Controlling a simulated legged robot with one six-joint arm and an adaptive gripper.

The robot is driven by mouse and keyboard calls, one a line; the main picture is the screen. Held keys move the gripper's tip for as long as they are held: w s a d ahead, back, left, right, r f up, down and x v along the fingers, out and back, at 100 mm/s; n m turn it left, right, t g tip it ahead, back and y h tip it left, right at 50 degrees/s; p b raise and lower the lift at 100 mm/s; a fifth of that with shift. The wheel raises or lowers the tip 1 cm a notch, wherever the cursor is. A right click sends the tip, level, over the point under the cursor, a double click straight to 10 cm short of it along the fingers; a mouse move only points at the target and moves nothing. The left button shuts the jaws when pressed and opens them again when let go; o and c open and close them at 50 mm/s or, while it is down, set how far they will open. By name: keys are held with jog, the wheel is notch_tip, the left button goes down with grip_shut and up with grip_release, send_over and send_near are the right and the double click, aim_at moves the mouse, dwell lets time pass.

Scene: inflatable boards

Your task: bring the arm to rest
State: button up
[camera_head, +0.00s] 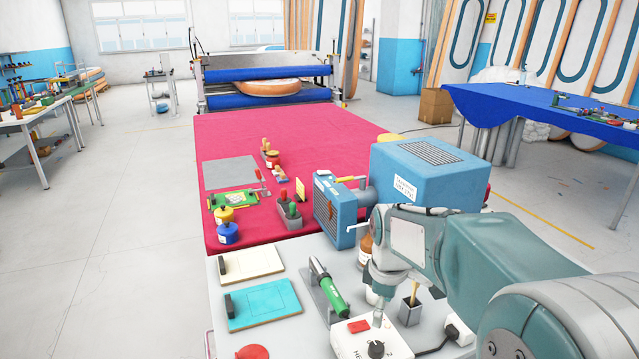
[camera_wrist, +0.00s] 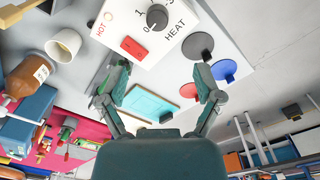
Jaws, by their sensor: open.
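My arm (camera_head: 480,250) reaches in from the right in the head view, its wrist over the near worktable. My gripper (camera_wrist: 163,75) shows in the wrist view with its two fingers spread apart and nothing between them. It hangs near the white heat box (camera_wrist: 185,35), which has a dark dial and a red switch. The heat box also shows in the head view (camera_head: 350,340), at the bottom below my wrist. A turquoise board (camera_wrist: 155,102) shows beyond and between the fingers. Whether the fingers touch anything cannot be told.
A green-handled tool (camera_head: 328,288) leans in a stand left of the wrist. A blue machine (camera_head: 420,172) stands close behind the arm. Turquoise (camera_head: 265,303) and cream (camera_head: 250,264) boards lie left. A brown bottle (camera_wrist: 28,76) and white cup (camera_wrist: 63,44) are close by. Floor at left is clear.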

jog(key=s+r+m+t, duration=0.2)
jog(key=s+m, duration=0.4)
jog(key=s, duration=0.4)
jog(key=s+r+m+t, duration=0.3)
jog(key=s+m, duration=0.3)
jog(key=s, duration=0.4)
jog(key=shift+s+r, duration=0.15)
jog(key=shift+r, duration=0.5)
